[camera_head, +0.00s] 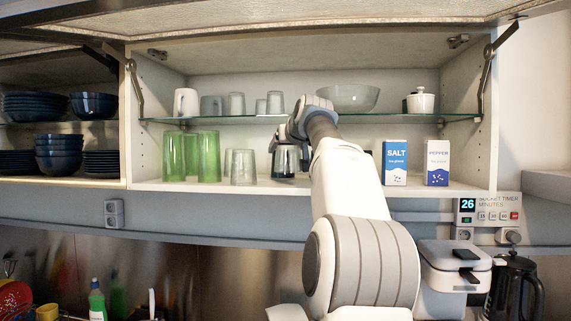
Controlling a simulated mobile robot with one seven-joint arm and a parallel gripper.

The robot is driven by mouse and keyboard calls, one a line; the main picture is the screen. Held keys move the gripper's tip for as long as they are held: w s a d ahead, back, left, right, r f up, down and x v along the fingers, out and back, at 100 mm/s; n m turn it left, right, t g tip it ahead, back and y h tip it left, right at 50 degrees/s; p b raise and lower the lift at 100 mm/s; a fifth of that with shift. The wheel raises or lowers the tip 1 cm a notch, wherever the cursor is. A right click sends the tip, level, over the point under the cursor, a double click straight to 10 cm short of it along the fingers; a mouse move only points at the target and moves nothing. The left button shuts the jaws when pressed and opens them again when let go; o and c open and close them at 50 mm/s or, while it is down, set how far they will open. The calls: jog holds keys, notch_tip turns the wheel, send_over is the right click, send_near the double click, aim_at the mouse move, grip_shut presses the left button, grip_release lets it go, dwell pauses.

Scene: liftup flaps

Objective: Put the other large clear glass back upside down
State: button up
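My gripper (286,158) is inside the open cabinet, pointing down below the glass shelf (400,118). A glass-like shape (285,168) shows at its dark fingers, just above or on the cabinet floor. The view is too small to tell whether the fingers are shut on it. A large clear glass (244,168) stands on the cabinet floor left of my gripper, with another clear glass (228,163) partly behind it. More clear glasses (236,104) stand on the glass shelf, with smaller ones (275,102) to their right. Which way up the glasses stand is unclear.
Green glasses (208,157) stand left on the cabinet floor. A salt box (395,163) and pepper box (437,163) stand right of my arm. A white mug (186,102), clear bowl (348,98) and white pot (421,101) are on the shelf. The raised flap (300,22) is overhead.

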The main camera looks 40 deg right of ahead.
aim_at(286, 161)
notch_tip(286, 161, down, 3)
jog(key=shift+r+b, duration=0.1)
jog(key=shift+b, duration=0.3)
jog(key=shift+w+d+f, duration=0.1)
jog(key=shift+d+f, duration=0.05)
jog(key=shift+f, duration=0.15)
jog(key=shift+f, duration=0.1)
jog(key=o, duration=1.5)
